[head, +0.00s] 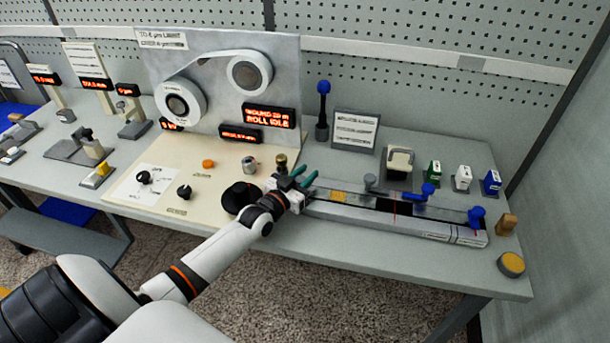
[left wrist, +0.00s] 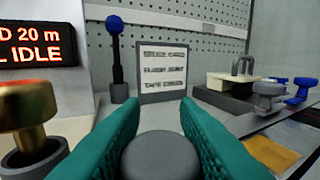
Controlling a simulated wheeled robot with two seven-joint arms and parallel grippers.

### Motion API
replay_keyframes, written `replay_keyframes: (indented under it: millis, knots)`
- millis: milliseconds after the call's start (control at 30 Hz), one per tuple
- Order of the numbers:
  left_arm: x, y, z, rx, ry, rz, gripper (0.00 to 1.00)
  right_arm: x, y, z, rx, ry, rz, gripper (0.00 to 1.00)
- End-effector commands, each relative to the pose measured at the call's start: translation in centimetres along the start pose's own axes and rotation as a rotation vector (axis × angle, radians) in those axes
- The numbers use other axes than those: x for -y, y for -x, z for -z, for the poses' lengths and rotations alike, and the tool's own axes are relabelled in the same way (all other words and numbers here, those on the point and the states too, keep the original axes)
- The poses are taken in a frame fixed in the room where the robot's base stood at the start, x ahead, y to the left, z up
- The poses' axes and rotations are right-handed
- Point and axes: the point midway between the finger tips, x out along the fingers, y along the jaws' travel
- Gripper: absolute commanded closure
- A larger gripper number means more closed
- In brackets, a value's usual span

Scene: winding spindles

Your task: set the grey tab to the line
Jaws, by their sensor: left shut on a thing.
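My left gripper (head: 304,178) is at the left end of the long splice rail (head: 340,213). Its green fingers are shut on the round grey top of a tab (left wrist: 160,156), which I take as the grey tab; in the head view the fingers hide it. A thin red line (head: 394,209) crosses a black block in the middle of the rail, to the right of the gripper. A yellow patch (head: 339,197) lies on the rail between them. Another grey knob (head: 370,180) stands farther along the rail. My right gripper is not in view.
Blue knobs (head: 428,190) and (head: 476,215) stand on the rail's right part. Behind the rail are a blue-topped post (head: 323,108), a sign (head: 355,130) and a tape dispenser (head: 399,161). A brass knob (head: 281,163) stands close left of the gripper.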

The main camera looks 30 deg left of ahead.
Motion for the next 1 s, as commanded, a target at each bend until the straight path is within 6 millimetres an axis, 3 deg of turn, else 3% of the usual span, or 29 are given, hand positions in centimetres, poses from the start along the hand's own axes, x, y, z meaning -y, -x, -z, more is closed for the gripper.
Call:
replay_keyframes:
  millis: [133, 400, 733, 767, 800, 900, 1000]
  knots:
    - [0.5, -0.2, -0.1, 0.001, 0.004, 0.000, 1.00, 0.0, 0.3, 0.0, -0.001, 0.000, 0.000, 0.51]
    - [4.6, -1.9, -0.1, 0.000, 0.006, 0.000, 1.00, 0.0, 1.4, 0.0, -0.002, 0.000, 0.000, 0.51]
    - [5.1, -2.1, 0.0, 0.001, 0.002, 0.003, 1.00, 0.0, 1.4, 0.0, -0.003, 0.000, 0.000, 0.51]
    - [5.1, -2.1, 0.0, 0.001, 0.002, 0.003, 0.69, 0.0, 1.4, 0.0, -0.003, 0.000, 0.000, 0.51]
    - [5.1, -2.1, 0.0, 0.001, 0.002, 0.003, 0.62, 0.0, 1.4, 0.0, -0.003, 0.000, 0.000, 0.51]
    - [5.1, -2.1, 0.0, 0.001, 0.002, 0.002, 0.50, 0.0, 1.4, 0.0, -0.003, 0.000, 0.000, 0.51]
    - [5.0, -2.1, 0.0, 0.001, 0.001, 0.001, 0.50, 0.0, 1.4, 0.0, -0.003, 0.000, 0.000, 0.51]
